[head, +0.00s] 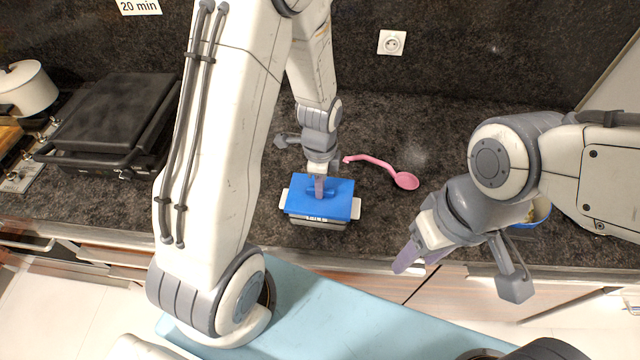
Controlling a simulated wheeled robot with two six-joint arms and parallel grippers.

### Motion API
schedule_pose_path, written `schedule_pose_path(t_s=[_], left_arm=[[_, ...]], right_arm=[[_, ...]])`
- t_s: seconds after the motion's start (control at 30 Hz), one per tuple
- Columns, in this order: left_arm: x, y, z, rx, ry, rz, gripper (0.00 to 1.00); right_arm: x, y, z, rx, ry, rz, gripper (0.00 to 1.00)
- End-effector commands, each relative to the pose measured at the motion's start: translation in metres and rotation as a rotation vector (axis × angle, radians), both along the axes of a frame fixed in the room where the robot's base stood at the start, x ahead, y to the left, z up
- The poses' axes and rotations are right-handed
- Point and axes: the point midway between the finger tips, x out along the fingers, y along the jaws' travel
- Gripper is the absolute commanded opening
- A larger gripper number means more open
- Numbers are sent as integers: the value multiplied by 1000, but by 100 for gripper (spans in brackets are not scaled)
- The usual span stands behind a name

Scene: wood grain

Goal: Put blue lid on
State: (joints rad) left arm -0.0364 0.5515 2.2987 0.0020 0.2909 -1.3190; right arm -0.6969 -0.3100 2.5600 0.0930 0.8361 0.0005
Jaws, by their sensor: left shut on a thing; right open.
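The blue lid (338,201) is in the middle of the head view, over a pale rectangular container (320,222) with side handles on the dark counter. The lid looks roughly level and covers most of the container's top; whether it is fully seated I cannot tell. My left gripper (319,187) comes down from above and is shut on the lid's raised handle. My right gripper (412,256) is open and empty, in front of the counter's edge to the right of the container.
A pink ladle (405,180) lies on the counter behind and right of the container. A blue-rimmed bowl (541,211) is partly hidden behind my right arm. A black grill (115,118) and a white pot (27,88) stand at the left. Counter around the ladle is clear.

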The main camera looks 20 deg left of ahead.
Motion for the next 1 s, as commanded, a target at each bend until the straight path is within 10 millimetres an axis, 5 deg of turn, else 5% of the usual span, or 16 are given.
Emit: schedule_pose_path(t_s=[0.23, 0.3, 0.37, 0.77, 1.0], left_arm=[[0, 0, -3, 0, 0, 0, 0], [0, 0, -3, 0, 0, 0, 35], [0, 0, -3, 0, 0, 0, 51], [1, 0, 3, -1, -2, 0, 51], [2, 0, 42, 0, -8, 0, 51]], right_arm=[[0, 0, -2, 0, 0, 0, 53], [0, 0, -2, 0, 0, 0, 53], [0, 0, -2, 0, 0, 0, 53], [0, 0, -3, 0, 0, -2, 53], [0, 0, -9, 0, 0, -2, 53]])
